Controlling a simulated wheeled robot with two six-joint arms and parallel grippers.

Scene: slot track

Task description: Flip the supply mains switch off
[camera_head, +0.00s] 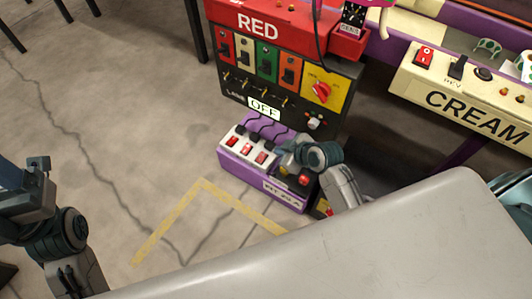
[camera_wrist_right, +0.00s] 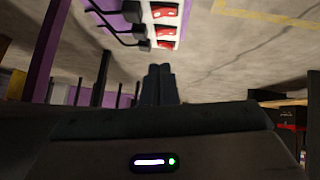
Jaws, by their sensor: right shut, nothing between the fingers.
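A purple supply box (camera_head: 230,163) with a white top stands on the floor below the red panel. Its top carries several black plugs and red rocker switches (camera_head: 246,147), which also show upside down in the right wrist view (camera_wrist_right: 165,30). A red button (camera_head: 304,180) sits near its right end. Which control is the supply mains switch I cannot tell; the small labels are unreadable. My right gripper (camera_head: 290,168) is over the box's right end, partly hiding it. Its fingers (camera_wrist_right: 158,72) are shut and empty in the wrist view. My left gripper (camera_head: 25,185) is at the far left, away from the box.
The red panel (camera_head: 225,14) holds several coloured switches, a yellow plate with a red rotary knob (camera_head: 321,91) and an OFF sign (camera_head: 264,108). A CREAM control panel (camera_head: 410,82) is at right. Floor left of the box is clear, with yellow tape (camera_head: 165,222).

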